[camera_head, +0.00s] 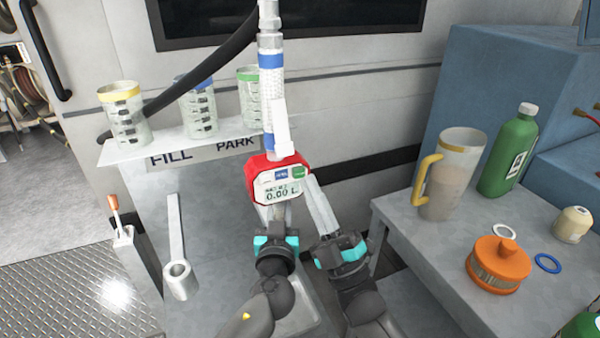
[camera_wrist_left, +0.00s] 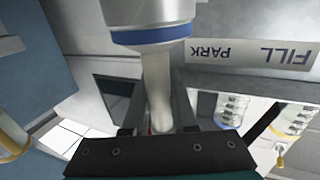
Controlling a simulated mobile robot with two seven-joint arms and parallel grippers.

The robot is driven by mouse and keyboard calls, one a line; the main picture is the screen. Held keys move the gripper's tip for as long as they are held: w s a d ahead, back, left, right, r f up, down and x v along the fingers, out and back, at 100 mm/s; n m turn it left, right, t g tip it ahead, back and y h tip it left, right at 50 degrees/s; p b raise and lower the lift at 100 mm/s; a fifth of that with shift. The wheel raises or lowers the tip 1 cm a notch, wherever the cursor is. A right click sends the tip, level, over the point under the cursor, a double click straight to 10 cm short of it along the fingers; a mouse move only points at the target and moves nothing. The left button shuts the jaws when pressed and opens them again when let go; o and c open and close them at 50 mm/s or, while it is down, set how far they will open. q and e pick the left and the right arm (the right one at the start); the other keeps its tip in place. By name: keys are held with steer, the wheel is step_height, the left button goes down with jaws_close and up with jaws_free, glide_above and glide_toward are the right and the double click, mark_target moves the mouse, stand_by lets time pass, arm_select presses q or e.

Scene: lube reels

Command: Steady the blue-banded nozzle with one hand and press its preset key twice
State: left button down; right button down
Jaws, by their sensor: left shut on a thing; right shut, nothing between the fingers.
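The blue-banded nozzle hangs upright, with a blue band (camera_head: 271,61) on its white ribbed hose end and a red-rimmed meter head (camera_head: 279,181) reading 0.00 L. The meter has a blue key (camera_head: 281,174) and a green key (camera_head: 299,172). My left gripper (camera_head: 279,214) is shut on the nozzle just below the meter. In the left wrist view the pale nozzle part (camera_wrist_left: 157,88) sits between its fingers, near a blue ring (camera_wrist_left: 150,35). My right gripper (camera_head: 311,181) is shut and empty, its tips close to the meter's right edge; contact is unclear.
A shelf (camera_head: 150,150) marked FILL and PARK holds yellow-, blue- and green-rimmed measuring cups. A spout-like tool (camera_head: 178,250) is at left.

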steer(key=shift+s, duration=0.1)
steer(key=s, duration=0.1)
steer(key=s+d, duration=0.1)
steer(key=s, duration=0.2)
steer(key=shift+s+d, duration=0.25)
steer(key=shift+s, duration=0.05)
arm_select(q)
steer(key=c, duration=0.6)
jaws_free()
steer(key=shift+c, duration=0.2)
